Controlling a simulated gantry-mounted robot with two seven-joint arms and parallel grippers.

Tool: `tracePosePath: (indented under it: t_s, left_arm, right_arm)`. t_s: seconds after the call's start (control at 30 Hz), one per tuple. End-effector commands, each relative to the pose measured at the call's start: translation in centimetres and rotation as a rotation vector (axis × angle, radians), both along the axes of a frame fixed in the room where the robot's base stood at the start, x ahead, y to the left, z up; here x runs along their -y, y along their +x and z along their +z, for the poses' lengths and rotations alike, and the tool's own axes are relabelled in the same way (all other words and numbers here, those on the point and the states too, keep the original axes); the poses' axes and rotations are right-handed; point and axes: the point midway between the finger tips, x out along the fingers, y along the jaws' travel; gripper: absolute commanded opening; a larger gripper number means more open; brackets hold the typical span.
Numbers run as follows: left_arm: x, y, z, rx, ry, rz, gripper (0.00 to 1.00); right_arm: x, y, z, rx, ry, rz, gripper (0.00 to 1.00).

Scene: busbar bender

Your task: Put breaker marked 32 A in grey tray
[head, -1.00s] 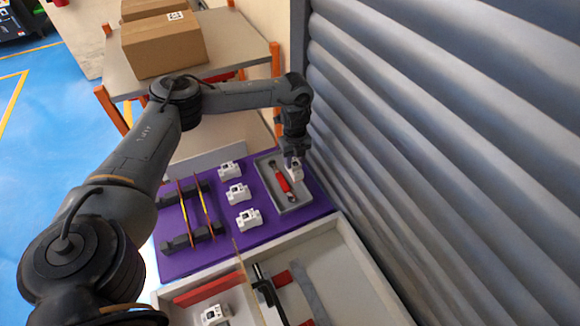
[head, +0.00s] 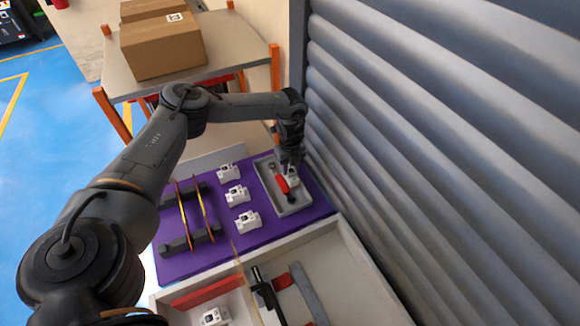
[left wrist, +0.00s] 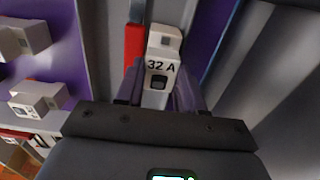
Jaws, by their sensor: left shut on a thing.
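The breaker marked 32 A (left wrist: 162,50) is white with a dark switch and its label faces the left wrist camera. My left gripper (left wrist: 160,92) is shut on it, with one finger on each side. In the head view the left gripper (head: 290,166) is over the grey tray (head: 294,206), at its right side, and the breaker (head: 293,177) shows just below the fingers. I cannot tell whether the breaker touches the tray floor. A red-handled tool (head: 281,183) lies in the tray beside the breaker. My right gripper is not in view.
Several white breakers (head: 238,194) stand on the purple mat (head: 235,248) left of the tray. A dark rack (head: 190,240) is further left. A grey ribbed wall (head: 430,150) rises close on the right. A partitioned white box (head: 360,258) lies in front.

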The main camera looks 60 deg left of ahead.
Motion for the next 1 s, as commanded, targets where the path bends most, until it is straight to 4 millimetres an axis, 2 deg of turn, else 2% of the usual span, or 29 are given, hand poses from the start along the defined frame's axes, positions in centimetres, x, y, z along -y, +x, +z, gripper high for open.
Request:
tracePosePath:
  t_s: [0.13, 0.17, 0.3, 0.67, 0.87, 1.0]
  left_arm:
    - [0.0, 0.0, -0.4, -0.001, 0.0, 0.0, 0.01]
    - [0.0, 0.0, -0.3, -0.001, 0.0, 0.0, 0.42]
    - [0.0, 0.0, -0.3, -0.001, 0.0, 0.0, 0.63]
    - [0.0, 0.0, 0.0, 0.001, 0.0, 0.0, 0.63]
    - [0.0, 0.0, 2.2, 0.003, 0.0, 0.001, 0.63]
    - [0.0, 0.1, 4.7, 0.004, -0.001, 0.0, 0.63]
  right_arm:
    - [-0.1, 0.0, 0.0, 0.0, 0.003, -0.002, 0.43]
    - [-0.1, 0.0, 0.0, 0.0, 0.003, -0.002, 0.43]
    - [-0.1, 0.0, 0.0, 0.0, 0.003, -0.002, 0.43]
    - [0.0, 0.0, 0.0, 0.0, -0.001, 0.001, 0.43]
    - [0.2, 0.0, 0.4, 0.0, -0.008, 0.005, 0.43]
    - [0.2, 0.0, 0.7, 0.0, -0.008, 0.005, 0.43]
